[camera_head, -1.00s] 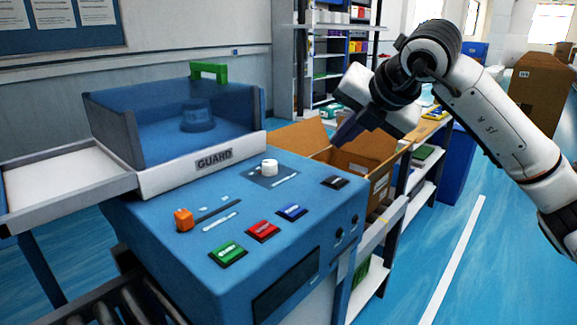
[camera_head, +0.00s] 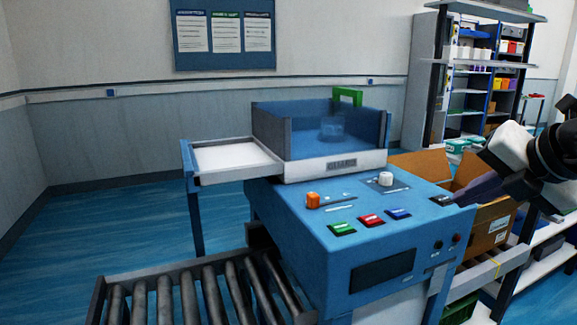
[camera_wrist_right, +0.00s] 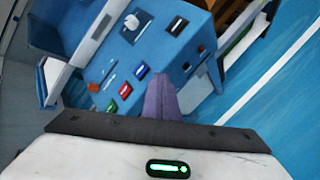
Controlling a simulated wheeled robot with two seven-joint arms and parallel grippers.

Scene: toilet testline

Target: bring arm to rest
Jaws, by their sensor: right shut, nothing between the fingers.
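My right gripper (camera_head: 474,192) is at the right side of the head view, in front of the open cardboard box and to the right of the blue test machine (camera_head: 318,240). Its dark fingers point left and are shut with nothing between them. In the right wrist view the closed fingers (camera_wrist_right: 162,100) point toward the machine, with its buttons beyond them. The gripper looks apart from the machine. Most of my right arm is outside the head view. My left gripper is not seen.
The machine carries a guard box (camera_head: 335,164) with a green handle (camera_head: 348,96), an orange knob (camera_head: 313,200), a white knob (camera_head: 386,179) and green, red and blue buttons. A roller conveyor (camera_head: 190,300) is front left. The cardboard box (camera_head: 487,232) stands right. Floor at left (camera_head: 110,225) is clear.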

